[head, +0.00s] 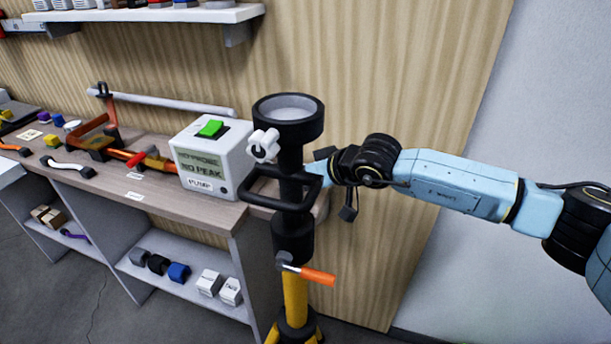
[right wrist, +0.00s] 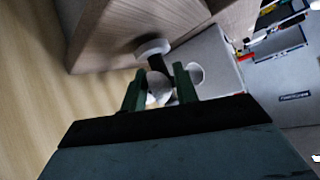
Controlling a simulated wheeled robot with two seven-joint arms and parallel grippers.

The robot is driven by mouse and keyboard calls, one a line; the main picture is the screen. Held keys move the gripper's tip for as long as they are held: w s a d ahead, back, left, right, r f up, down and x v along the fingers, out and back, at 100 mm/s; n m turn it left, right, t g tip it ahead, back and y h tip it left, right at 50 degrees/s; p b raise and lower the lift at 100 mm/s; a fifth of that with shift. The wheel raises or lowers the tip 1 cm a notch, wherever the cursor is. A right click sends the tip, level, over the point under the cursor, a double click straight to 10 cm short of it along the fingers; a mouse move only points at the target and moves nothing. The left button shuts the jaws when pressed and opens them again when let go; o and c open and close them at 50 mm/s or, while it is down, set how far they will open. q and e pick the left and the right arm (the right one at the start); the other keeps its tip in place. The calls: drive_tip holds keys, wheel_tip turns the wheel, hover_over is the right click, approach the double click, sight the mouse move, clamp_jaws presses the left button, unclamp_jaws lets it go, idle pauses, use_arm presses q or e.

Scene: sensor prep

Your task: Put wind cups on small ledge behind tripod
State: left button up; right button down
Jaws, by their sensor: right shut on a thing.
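White wind cups (head: 264,145) show just left of the tripod's black post in the head view, below its round top. The black and yellow tripod (head: 294,250) stands in front of the bench's right end. My right gripper (head: 322,168) reaches in from the right; the post hides its fingertips. In the right wrist view, my right gripper (right wrist: 160,84) is shut on the wind cups (right wrist: 196,74), with white cups and a dark hub around the green fingers. I cannot clearly make out a separate small ledge behind the tripod. My left gripper is not in view.
A white pump box (head: 212,160) with a green button stands on the wooden bench (head: 130,205), left of the tripod. Tools lie farther left. An orange-handled lever (head: 312,275) sticks out from the tripod. A wood panel (head: 420,90) rises behind; a wall shelf (head: 170,15) hangs above.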

drive_tip(key=shift+s+b, duration=0.15)
drive_tip(key=shift+b, duration=0.55)
idle(1.4)
drive_tip(key=shift+f+b, duration=0.6)
drive_tip(key=shift+b, duration=0.15)
idle(0.6)
drive_tip(key=c, duration=0.5)
unclamp_jaws()
drive_tip(key=shift+r, duration=0.15)
drive_tip(key=shift+r+p, duration=1.3)
drive_tip(key=shift+r, duration=2.05)
drive_tip(key=shift+r, duration=0.1)
